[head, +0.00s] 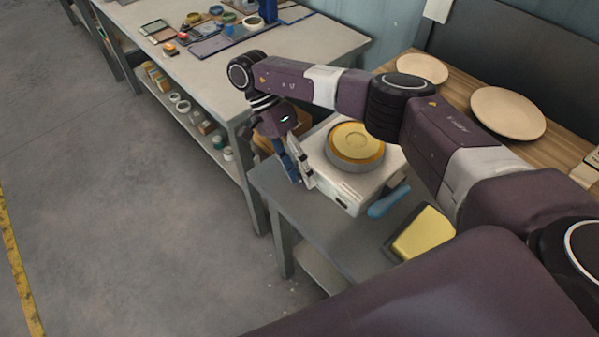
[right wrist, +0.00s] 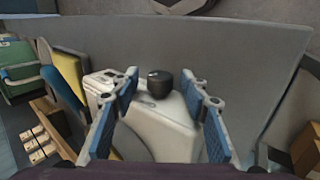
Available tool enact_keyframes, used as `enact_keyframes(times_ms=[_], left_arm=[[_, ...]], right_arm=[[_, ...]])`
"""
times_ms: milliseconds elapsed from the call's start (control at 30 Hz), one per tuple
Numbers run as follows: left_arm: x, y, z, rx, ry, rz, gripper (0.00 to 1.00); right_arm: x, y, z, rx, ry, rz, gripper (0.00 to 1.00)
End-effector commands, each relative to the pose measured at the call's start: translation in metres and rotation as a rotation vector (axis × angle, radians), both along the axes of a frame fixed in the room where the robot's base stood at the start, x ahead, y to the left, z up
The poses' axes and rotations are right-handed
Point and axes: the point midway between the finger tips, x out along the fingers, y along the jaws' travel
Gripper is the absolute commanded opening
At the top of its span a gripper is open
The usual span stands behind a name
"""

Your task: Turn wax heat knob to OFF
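The white wax heater (head: 345,188) stands on the grey bench, with a round pan of yellow wax (head: 355,142) on top. Its dark knob (right wrist: 160,84) shows in the right wrist view on the white body; a small light mark is on it. In the head view the knob cannot be made out. My right gripper (head: 300,178) is at the heater's left front side. In the right wrist view its blue-padded fingers (right wrist: 160,88) are open, one on each side of the knob, with a visible gap on both sides. My left gripper is not in view.
A blue-handled tool (head: 388,201) and a yellow block in a dark frame (head: 424,232) lie right of the heater. Two plates (head: 508,113) rest on a wooden surface behind. A longer table (head: 300,40) with small items stands at back left. Open floor lies left.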

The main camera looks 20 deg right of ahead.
Motion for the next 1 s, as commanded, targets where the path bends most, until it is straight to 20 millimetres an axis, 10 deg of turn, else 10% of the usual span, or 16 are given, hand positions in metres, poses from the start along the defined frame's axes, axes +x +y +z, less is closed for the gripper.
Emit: enact_keyframes(times_ms=[1000], left_arm=[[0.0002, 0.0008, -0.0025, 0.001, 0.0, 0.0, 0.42]], right_arm=[[-0.0042, -0.0009, -0.0003, 0.061, -0.154, 0.002, 0.42]])
